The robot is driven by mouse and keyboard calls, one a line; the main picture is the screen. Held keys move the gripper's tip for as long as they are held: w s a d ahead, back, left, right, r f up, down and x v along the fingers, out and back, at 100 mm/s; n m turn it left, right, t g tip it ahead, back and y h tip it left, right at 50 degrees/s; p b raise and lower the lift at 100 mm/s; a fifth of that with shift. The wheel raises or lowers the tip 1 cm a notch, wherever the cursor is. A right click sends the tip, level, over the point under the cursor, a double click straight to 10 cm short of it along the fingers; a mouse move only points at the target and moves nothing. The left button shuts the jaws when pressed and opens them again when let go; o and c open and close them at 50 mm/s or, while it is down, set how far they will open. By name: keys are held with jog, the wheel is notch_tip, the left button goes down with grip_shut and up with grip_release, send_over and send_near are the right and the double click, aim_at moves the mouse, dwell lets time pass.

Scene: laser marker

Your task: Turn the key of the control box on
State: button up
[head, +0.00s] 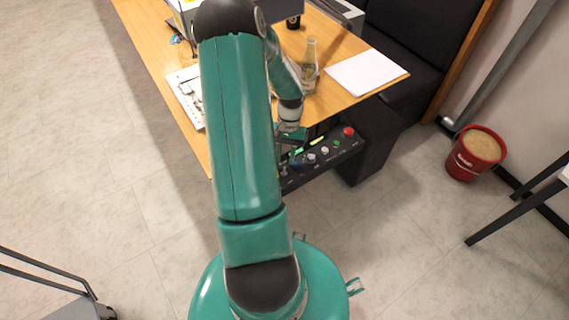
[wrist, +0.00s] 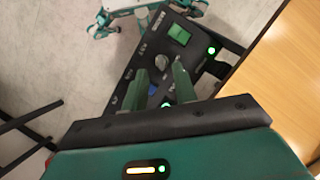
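The control box (head: 322,158) is a black panel with a row of buttons at the table's front edge. It also shows in the wrist view (wrist: 125,75), with a green screen (wrist: 179,34) and a green light (wrist: 211,51). A silver-grey knob-like part (wrist: 161,62) stands on the panel; I cannot tell surely whether it is the key. My gripper (wrist: 159,72) is open, its two green fingers apart and pointing at the panel. The knob shows in the gap just beyond the fingertips. Contact is not clear. The fingers hide part of the panel.
The wooden table (head: 345,97) holds a glass bottle (head: 310,65), white paper (head: 358,73) and a keyboard-like white item (head: 187,95) near my arm. A red button (head: 348,132) sits at the box's right end. A red bucket (head: 476,153) stands on the floor at right.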

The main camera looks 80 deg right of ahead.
jog(key=v, duration=0.9)
jog(key=shift+r, duration=0.35)
jog(key=shift+d, duration=0.1)
jog(key=w+a+r+n+t+h, duration=0.15)
jog(key=w+a+r+n, duration=0.25)
jog(key=w+a+r, duration=0.6)
jog(key=w+a+r+n+h, duration=0.2)
jog(key=w+a+r+n, duration=0.2)
jog(key=w+a+r, duration=0.6)
jog(key=a+r+n+t, duration=0.2)
jog(key=a+r+n, duration=0.1)
jog(key=a, duration=0.9)
jog(key=a+r+n+t+h, duration=0.1)
jog(key=a+n, duration=0.5)
jog(key=a, duration=0.7)
notch_tip(320, 180, up, 3)
jog(key=shift+s+a+f+t, duration=0.25)
jog(key=shift+s+t, duration=0.1)
jog(key=shift+t, duration=0.3)
